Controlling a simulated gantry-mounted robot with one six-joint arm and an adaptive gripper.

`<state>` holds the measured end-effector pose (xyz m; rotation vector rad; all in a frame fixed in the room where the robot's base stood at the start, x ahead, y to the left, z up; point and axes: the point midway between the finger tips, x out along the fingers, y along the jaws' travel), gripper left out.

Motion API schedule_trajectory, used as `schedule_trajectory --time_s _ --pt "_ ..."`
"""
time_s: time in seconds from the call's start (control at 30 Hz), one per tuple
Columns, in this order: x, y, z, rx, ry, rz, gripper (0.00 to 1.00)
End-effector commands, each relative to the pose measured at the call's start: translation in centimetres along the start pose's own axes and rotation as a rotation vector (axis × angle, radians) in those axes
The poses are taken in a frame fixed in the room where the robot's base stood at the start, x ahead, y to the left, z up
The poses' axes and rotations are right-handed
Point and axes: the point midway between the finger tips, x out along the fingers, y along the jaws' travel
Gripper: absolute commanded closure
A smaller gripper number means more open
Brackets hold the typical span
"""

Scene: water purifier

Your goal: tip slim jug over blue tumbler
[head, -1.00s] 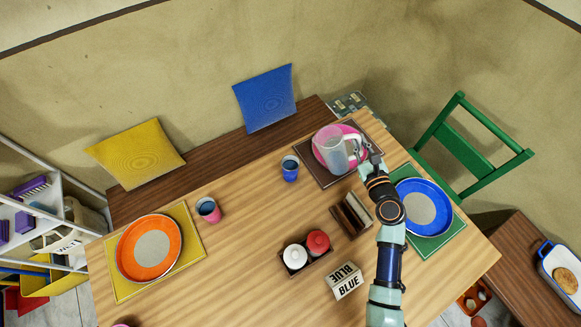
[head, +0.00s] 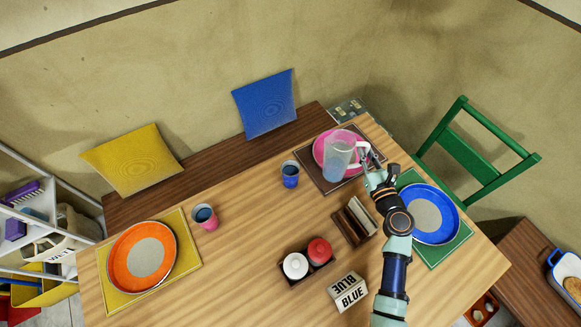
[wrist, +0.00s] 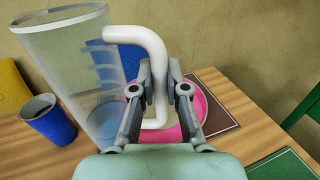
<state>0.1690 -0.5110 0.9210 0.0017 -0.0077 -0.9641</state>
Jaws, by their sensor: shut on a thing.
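The slim jug (head: 338,156) is clear with a white handle and some bluish liquid low inside. It stands nearly upright, in front of the pink plate from the head camera. My gripper (head: 374,172) is shut on its handle; the wrist view shows the fingers (wrist: 160,85) around the white handle (wrist: 150,45) and the clear jug body (wrist: 80,70) to the left. The blue tumbler (head: 290,174) stands on the table to the left of the jug, apart from it. It also shows at the left of the wrist view (wrist: 48,120). Its inside looks dark.
The pink plate (head: 326,143) lies on a brown mat (head: 331,186). A pink tumbler (head: 205,217) stands further left. A napkin holder (head: 354,221), red and white shakers (head: 307,260) and a BLUE sign (head: 348,291) stand near my arm. The table between jug and blue tumbler is clear.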

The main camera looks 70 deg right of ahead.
Motion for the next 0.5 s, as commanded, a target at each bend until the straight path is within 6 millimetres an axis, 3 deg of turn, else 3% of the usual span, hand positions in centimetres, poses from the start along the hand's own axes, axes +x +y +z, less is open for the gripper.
schedule_trajectory --time_s 0.17,0.5 --pt "0.0 0.0 0.5 0.0 -0.001 0.0 1.0" --pt "0.1 0.0 5.8 0.001 -0.001 0.0 1.0"
